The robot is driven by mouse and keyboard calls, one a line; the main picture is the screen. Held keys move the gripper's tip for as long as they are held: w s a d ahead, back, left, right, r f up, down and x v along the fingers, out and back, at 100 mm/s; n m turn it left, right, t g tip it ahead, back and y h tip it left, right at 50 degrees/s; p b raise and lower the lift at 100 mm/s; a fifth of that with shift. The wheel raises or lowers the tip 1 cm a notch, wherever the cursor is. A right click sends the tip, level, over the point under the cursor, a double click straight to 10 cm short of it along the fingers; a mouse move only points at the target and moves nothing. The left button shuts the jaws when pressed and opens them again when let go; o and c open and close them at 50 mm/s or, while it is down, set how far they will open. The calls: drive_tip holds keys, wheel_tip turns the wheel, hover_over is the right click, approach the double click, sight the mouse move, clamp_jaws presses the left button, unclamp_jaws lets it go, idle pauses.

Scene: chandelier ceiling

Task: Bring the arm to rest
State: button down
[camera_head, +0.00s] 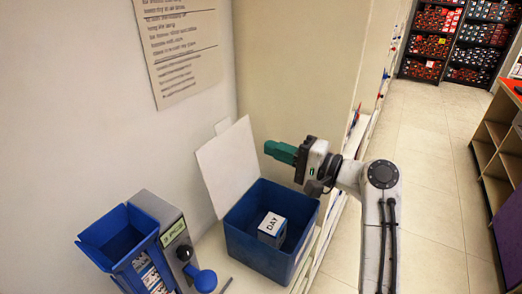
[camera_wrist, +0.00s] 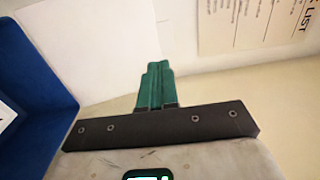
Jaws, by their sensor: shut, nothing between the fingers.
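My gripper (camera_head: 270,149) has green fingers, and it is shut and empty. In the head view my arm reaches in from the lower right, and the gripper points left above the back part of a blue bin (camera_head: 243,243). In the wrist view the green fingers (camera_wrist: 155,72) are pressed together, with a pale wall and a white panel beyond them. The bin also shows at the left edge of the wrist view (camera_wrist: 45,110). A white and blue box marked DAY (camera_head: 271,226) lies in the bin, apart from the gripper.
A blue dispenser (camera_head: 120,235) with a round blue knob stands left of the bin. A white panel (camera_head: 228,165) leans behind the bin. A text sheet (camera_head: 178,45) hangs on the wall. Shelves (camera_head: 497,150) stand at the right, and the tiled floor (camera_head: 425,170) between is clear.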

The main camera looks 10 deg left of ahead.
drive_tip(key=s+d+f+n+h, duration=0.1)
drive_tip(key=s+d+f+h, duration=0.2)
drive_tip(key=s+d+f, duration=0.35)
drive_tip(key=s+d+f+g+h, duration=0.1)
drive_tip(key=s+d+f+h, duration=0.3)
drive_tip(key=d+f, duration=0.5)
drive_tip(key=s+d+f+n+h, duration=0.1)
drive_tip(key=s+d+f+h, duration=0.4)
drive_tip(key=f, duration=0.6)
drive_tip(key=s+d+f+g+h, duration=0.1)
drive_tip(key=s+d, duration=0.3)
drive_tip(key=s, duration=0.5)
drive_tip(key=s+d+f+n+g+h, duration=0.1)
drive_tip(key=s+d+f+h, duration=0.1)
drive_tip(key=s, duration=0.6)
drive_tip(key=s+d+f+g+h, duration=0.2)
drive_tip(key=s+d+f, duration=0.2)
drive_tip(key=s+d, duration=0.3)
drive_tip(key=s, duration=0.2)
drive_tip(key=shift+s+n, duration=0.3)
